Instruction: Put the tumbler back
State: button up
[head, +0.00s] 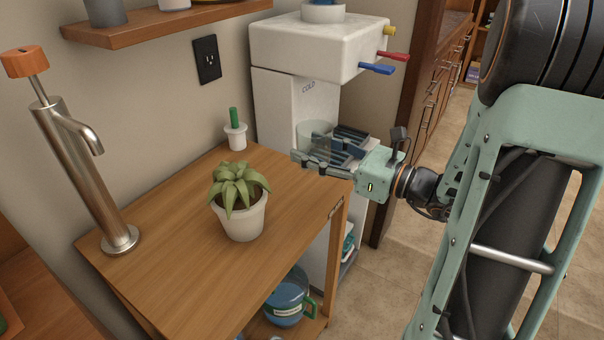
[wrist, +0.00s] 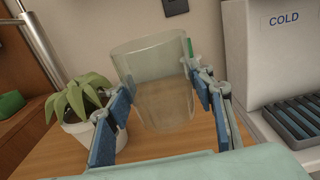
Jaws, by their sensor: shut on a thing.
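The tumbler (wrist: 165,88) is a clear, slightly greenish glass. It stands nearly upright between the blue-padded fingers in the wrist view, with the wooden tabletop behind it. In the head view the tumbler (head: 314,133) is faint and partly hidden behind the fingers. My gripper (head: 325,153) is shut on the tumbler near the right far corner of the wooden table (head: 180,260), in front of the white water dispenser (head: 275,112). I cannot tell how high its base is above the table.
A potted succulent (head: 240,212) stands mid-table. A small white pot with a green piece (head: 236,135) is at the back. A steel tap (head: 80,165) rises at the left. A wall shelf (head: 165,25) holds vessels. A blue jug (head: 288,300) sits below the tabletop.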

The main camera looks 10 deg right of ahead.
jog(key=w+f, duration=0.2)
jog(key=w+f+b, duration=0.1)
jog(key=w+f, duration=0.1)
jog(key=w+a+f+b, duration=0.1)
jog(key=w+f, duration=0.1)
jog(key=w, duration=0.1)
jog(key=shift+f, duration=0.35)
jog(key=shift+w+f+b, duration=0.2)
jog(key=shift+f+b, duration=0.45)
jog(key=shift+f, duration=1)
jog(key=shift+f, duration=0.15)
jog(key=o, duration=1.3)
jog(key=shift+o, duration=0.2)
jog(key=shift+r, duration=0.25)
jog(key=p+v, duration=0.1)
jog(key=v, duration=1.1)
jog(key=shift+p, duration=0.35)
